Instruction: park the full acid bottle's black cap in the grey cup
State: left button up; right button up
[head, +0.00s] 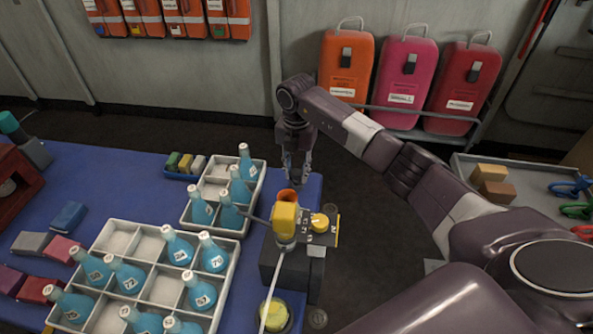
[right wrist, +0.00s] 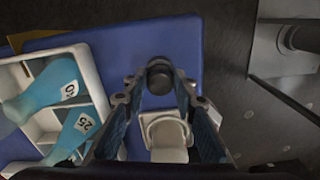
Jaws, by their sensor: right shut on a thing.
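My right gripper (head: 297,172) hangs over the right end of the blue table, its fingers pointing down. In the right wrist view its fingers (right wrist: 160,82) are closed around a small dark round thing, the black cap (right wrist: 159,75). Below the cap in that view is a pale grey thing with a rounded rim (right wrist: 166,130), which looks like the grey cup; the cap appears above it, apart or not I cannot tell. Teal bottles (head: 200,208) stand in white trays; which is the full acid bottle I cannot tell. My left gripper is not in view.
A yellow-headed device (head: 285,219) with an orange-rimmed opening stands at the table's right corner, close to my gripper. A large white divided tray (head: 117,238) and a smaller one (head: 216,170) hold bottles. Coloured blocks (head: 70,214) lie left. Dark floor lies beyond the table.

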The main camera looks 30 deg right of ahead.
jog(key=shift+f, duration=0.2)
jog(key=shift+f, duration=0.3)
dwell(0.3)
jog(key=o, duration=0.8)
jog(key=shift+o, duration=0.4)
jog(key=o, duration=0.4)
jog(key=shift+o, duration=0.2)
jog(key=shift+r, duration=0.15)
jog(key=shift+r+p, duration=2.15)
jog(key=shift+r, duration=0.75)
